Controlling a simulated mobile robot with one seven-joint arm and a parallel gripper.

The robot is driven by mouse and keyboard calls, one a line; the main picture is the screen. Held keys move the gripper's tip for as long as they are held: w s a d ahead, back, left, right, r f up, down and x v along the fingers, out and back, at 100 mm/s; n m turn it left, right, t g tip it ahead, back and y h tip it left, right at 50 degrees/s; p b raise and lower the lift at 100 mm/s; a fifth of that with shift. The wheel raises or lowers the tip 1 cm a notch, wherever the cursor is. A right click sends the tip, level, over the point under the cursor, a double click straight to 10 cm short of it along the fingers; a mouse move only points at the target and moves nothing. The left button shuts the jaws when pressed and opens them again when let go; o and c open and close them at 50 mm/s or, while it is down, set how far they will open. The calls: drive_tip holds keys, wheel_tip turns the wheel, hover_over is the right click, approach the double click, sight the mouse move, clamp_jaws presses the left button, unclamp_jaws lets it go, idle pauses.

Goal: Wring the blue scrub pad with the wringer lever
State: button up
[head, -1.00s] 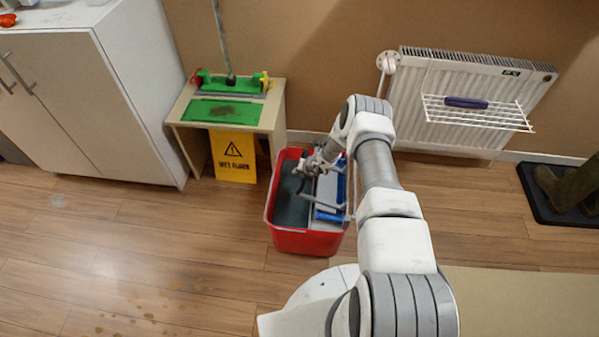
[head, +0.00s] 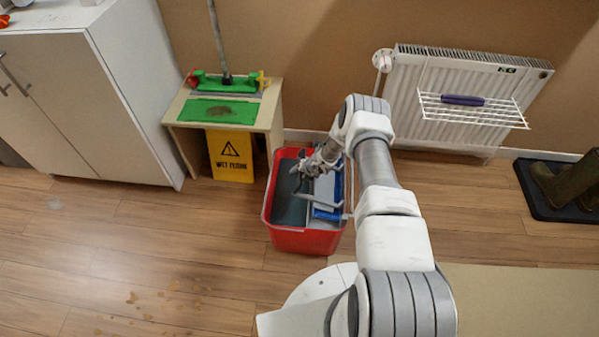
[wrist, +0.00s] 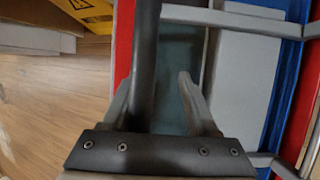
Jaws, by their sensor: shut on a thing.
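A red bucket (head: 305,243) stands on the floor with grey-blue water in its left part. The wringer (head: 324,187), a light grey plate with grey bars, sits in its right part. Blue pieces (head: 327,214) edge it, and a blue strip (wrist: 285,85) shows in the wrist view; I cannot tell pad from wringer part. My gripper (head: 300,172) is over the bucket, pointing down. In the wrist view, my gripper (wrist: 158,85) is shut on a dark bar (wrist: 145,50), apparently the wringer lever's handle. The gripped spot is partly hidden by the fingers.
A low bench (head: 263,119) with green pads and a mop stands behind left, with a yellow wet-floor sign (head: 231,156) below. A white cabinet (head: 100,90) is at left, a radiator (head: 400,100) with rack at right.

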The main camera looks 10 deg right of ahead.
drive_tip(key=s+a+r+p, duration=0.3)
drive_tip(key=a+r+p, duration=0.1)
drive_tip(key=r+p, duration=0.6)
drive_tip(key=p, duration=0.3)
drive_tip(key=shift+o, duration=0.3)
wheel_tip(320, 180, up, 7)
drive_tip(key=s+a+p, duration=0.1)
drive_tip(key=a+p, duration=0.1)
drive_tip(key=p, duration=0.5)
drive_tip(key=shift+s+a, duration=0.3)
drive_tip(key=shift+s, duration=0.05)
drive_tip(key=shift+s+a+r, duration=0.1)
drive_tip(key=shift+a+r, duration=0.1)
drive_tip(key=shift+r, duration=0.25)
drive_tip(key=shift+c, duration=0.3)
drive_tip(key=shift+s+r+p, duration=0.1)
drive_tip(key=shift+s+p, duration=0.25)
drive_tip(key=shift+p, duration=0.15)
drive_tip(key=shift+s+d+f+b, duration=0.1)
drive_tip(key=shift+d+f+b, duration=0.1)
drive_tip(key=shift+b, duration=0.2)
drive_tip(key=shift+r, duration=0.1)
